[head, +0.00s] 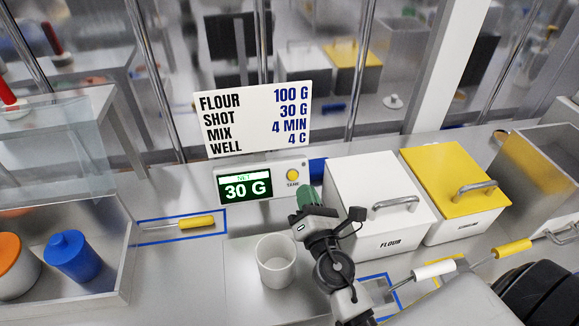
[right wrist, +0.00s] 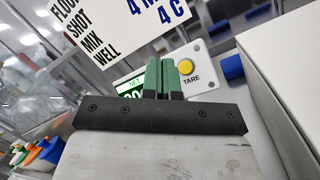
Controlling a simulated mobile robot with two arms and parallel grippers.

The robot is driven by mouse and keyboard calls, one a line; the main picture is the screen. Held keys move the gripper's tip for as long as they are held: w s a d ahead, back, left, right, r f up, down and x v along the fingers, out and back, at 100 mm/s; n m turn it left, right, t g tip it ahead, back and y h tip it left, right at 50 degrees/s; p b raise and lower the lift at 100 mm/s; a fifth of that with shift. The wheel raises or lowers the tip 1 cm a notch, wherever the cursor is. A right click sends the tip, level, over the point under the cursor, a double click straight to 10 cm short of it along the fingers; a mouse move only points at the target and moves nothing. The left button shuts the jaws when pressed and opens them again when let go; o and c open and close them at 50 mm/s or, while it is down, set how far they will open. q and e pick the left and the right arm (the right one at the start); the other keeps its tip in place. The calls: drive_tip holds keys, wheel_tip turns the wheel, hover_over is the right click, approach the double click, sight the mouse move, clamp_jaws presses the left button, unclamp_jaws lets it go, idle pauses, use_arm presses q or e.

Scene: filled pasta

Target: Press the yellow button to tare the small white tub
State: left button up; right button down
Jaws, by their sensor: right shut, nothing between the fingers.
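The yellow button (head: 292,175), labelled TARE, sits on the right of the scale's display panel (head: 219,171). The green screen (head: 244,186) reads NET 30 G. The small white tub (head: 276,268) stands upright below the panel, and its inside looks empty from here. My right gripper (head: 308,197) has green fingers, is shut and empty, and is just below and right of the button. My left gripper is not in view.
A white FLOUR bin (head: 365,185) and a yellow-lidded bin (head: 454,175) stand close on the right. A recipe sign (head: 252,119) is above the panel. A yellow-handled tool (head: 197,223) lies at left, near a tray with a blue bottle (head: 74,258).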

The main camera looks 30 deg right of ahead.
sight(293, 175)
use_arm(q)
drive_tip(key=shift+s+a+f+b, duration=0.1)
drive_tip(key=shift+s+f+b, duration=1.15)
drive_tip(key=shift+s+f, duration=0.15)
use_arm(e)
drive_tip(key=shift+w+d+f, duration=0.35)
drive_tip(key=shift+w+f, duration=0.25)
drive_tip(key=shift+w, duration=0.6)
drive_tip(key=shift+w+d+f, duration=0.3)
drive_tip(key=shift+w+f, duration=0.3)
drive_tip(key=shift+w, duration=0.65)
drive_tip(key=shift+w+d+f, duration=0.35)
drive_tip(key=shift+w+f, duration=0.25)
drive_tip(key=shift+w, duration=0.6)
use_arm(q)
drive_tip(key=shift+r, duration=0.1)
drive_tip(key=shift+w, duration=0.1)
use_arm(e)
drive_tip(key=shift+w, duration=0.1)
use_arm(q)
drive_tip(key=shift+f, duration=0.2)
use_arm(e)
drive_tip(key=shift+w+d+f, duration=0.1)
drive_tip(key=shift+w+f, duration=0.1)
drive_tip(key=shift+w, duration=0.1)
